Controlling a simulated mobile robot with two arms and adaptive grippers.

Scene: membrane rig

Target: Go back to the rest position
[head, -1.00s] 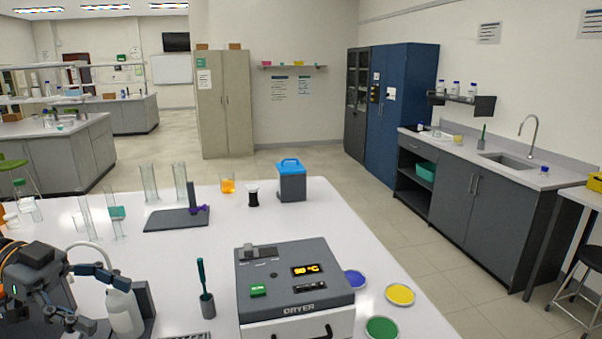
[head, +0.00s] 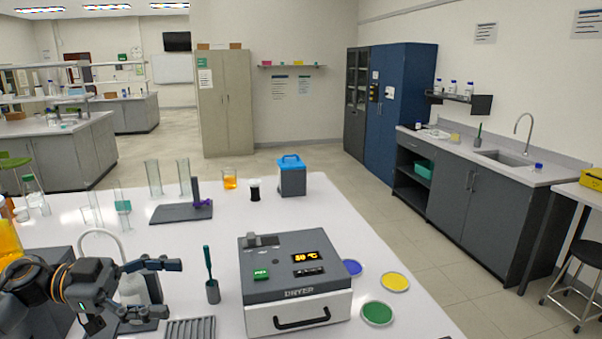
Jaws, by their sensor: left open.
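My left gripper (head: 173,289) is at the lower left in the head view, above the near left part of the white bench (head: 366,318). Its two fingers point right and stand apart, with nothing held between them. Its arm comes in from the left edge. My right gripper is not in view.
A grey dryer (head: 290,277) stands right of my left gripper. A green tool in a dark holder (head: 212,290) and a ribbed grey rack (head: 190,329) are between them. Coloured dishes (head: 378,313) lie right of the dryer. Tall glass cylinders (head: 153,178) stand farther back.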

